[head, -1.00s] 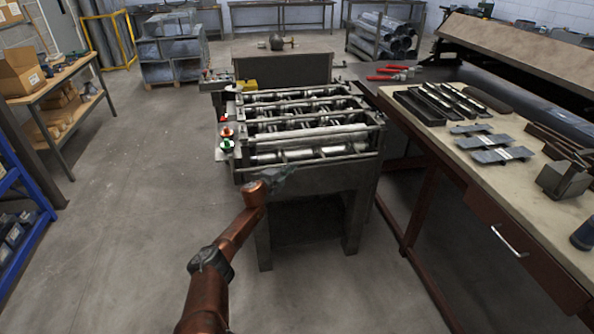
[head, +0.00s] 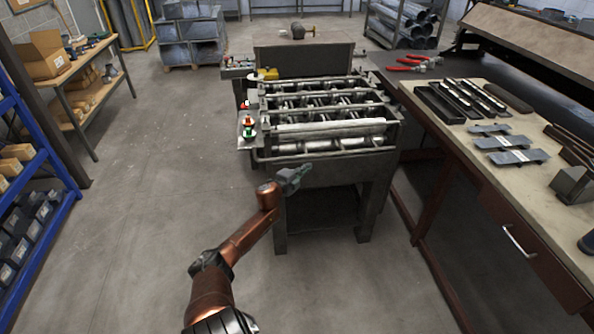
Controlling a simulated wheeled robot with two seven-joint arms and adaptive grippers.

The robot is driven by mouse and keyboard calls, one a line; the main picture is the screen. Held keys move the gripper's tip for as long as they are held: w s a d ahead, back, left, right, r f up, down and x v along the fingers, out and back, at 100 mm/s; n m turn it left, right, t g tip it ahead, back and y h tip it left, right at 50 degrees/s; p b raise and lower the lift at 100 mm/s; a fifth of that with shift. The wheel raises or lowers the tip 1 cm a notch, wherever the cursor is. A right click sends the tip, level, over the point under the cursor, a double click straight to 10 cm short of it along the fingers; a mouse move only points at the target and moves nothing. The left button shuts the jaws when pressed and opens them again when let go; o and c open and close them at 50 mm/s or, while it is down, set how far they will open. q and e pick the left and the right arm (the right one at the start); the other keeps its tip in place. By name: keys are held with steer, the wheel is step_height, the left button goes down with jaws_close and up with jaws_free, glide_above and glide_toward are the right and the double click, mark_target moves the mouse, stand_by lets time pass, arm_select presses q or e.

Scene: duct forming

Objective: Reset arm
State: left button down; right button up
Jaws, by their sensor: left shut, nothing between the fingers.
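My left arm, copper-coloured, rises from the bottom of the head view. Its gripper (head: 296,178) is shut and empty, just in front of the near side of the roll-forming machine (head: 325,172). I cannot tell whether it touches the machine. The machine has several rows of metal rollers, with a red and a green button (head: 248,127) on its left end. My right gripper is not in view.
A workbench (head: 474,177) on the right holds metal bars, flat grey plates and red-handled tools (head: 409,63). A blue shelf (head: 50,165) with bins stands at the left. A table with a cardboard box (head: 46,54) is behind it. The floor (head: 160,180) left of the machine is clear.

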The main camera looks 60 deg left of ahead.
arm_select(q)
steer(key=v, duration=0.5)
steer(key=shift+d+p, duration=0.1)
steer(key=shift+p, duration=0.3)
